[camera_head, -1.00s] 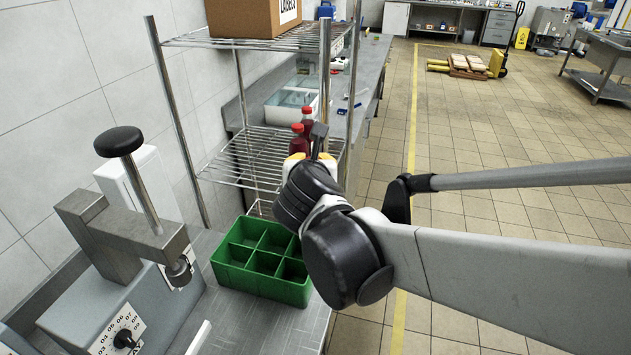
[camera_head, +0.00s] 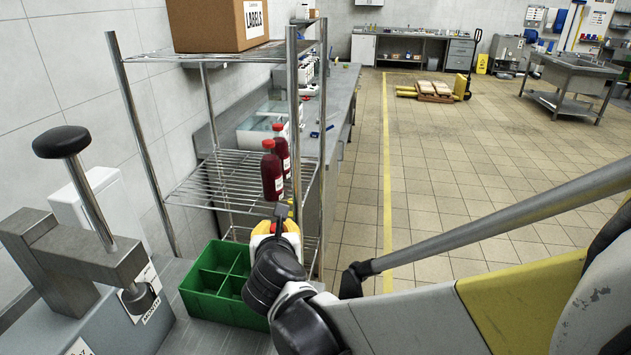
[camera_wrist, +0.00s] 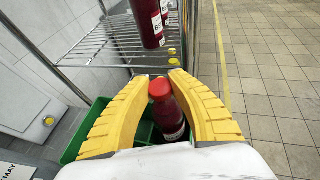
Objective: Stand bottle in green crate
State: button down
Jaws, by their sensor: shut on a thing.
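A dark red bottle (camera_wrist: 168,115) with a red cap is between the yellow fingers of my gripper (camera_wrist: 163,76) in the wrist view, and the gripper is shut on it. Its lower part is hidden by my wrist housing. The green crate (camera_head: 222,308) stands on the metal bench in the head view; the compartments I see look empty, and my arm hides its right side. The crate (camera_wrist: 72,150) also shows behind the fingers in the wrist view.
Two red bottles (camera_head: 272,172) stand on the wire shelf (camera_head: 215,185) just beyond my gripper. A shelf post (camera_head: 295,130) rises close by. A grey machine with a black-knobbed lever (camera_head: 62,142) stands left of the crate.

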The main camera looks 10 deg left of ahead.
jog(key=shift+f+b, duration=0.6)
jog(key=shift+f, duration=1.2)
jog(key=shift+f, duration=0.2)
jog(key=c, duration=1.3)
grip_release()
jog(key=shift+r, duration=0.1)
jog(key=shift+o, duration=0.2)
